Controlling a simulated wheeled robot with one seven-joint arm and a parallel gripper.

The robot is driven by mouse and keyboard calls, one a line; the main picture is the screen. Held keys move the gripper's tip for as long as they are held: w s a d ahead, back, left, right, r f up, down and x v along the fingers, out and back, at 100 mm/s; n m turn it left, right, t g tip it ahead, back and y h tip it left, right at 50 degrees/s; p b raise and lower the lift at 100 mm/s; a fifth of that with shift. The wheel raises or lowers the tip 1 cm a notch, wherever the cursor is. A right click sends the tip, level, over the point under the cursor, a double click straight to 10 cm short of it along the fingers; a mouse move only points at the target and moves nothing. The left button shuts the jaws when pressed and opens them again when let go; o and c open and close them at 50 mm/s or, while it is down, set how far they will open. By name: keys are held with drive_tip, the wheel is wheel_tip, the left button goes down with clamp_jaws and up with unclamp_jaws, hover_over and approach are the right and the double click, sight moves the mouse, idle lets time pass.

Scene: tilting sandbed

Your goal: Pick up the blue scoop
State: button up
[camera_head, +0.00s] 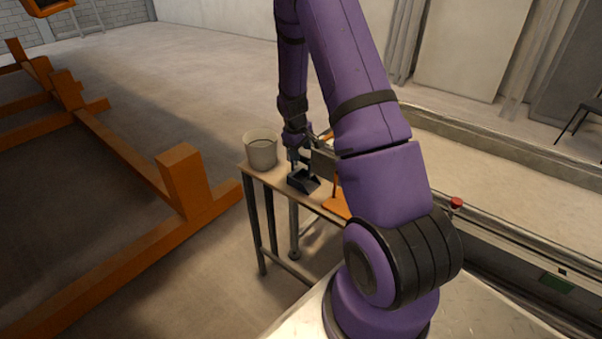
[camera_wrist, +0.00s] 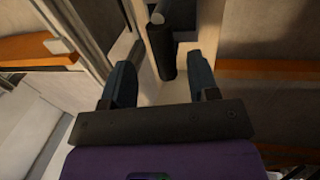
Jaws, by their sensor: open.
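The blue scoop (camera_head: 303,181) is dark blue, nearly black, and sits on a small table (camera_head: 262,177). My gripper (camera_head: 293,160) is above the scoop in the head view, with its fingers pointing down; the arm partly hides it. In the wrist view, the two fingers of my gripper (camera_wrist: 162,70) are apart. A dark rod-like part (camera_wrist: 163,58) with a grey end shows between and beyond them; it may be the scoop's handle, but I cannot tell for sure. I see no finger closed on it.
A grey bucket (camera_head: 261,151) stands on the table left of the scoop. An orange object (camera_head: 336,204) lies to the scoop's right, partly behind my arm. A large orange beam frame (camera_head: 183,182) stands on the floor at left. A long low wall (camera_head: 500,150) runs behind at right.

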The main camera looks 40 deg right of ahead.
hover_over(303, 170)
drive_tip(key=s+a, duration=0.2)
drive_tip(key=a, duration=0.1)
drive_tip(key=shift+w+d+f, duration=0.1)
drive_tip(key=shift+f, duration=1.3)
drive_tip(key=shift+w+d+f, duration=0.1)
drive_tip(key=shift+f, duration=1.3)
clamp_jaws()
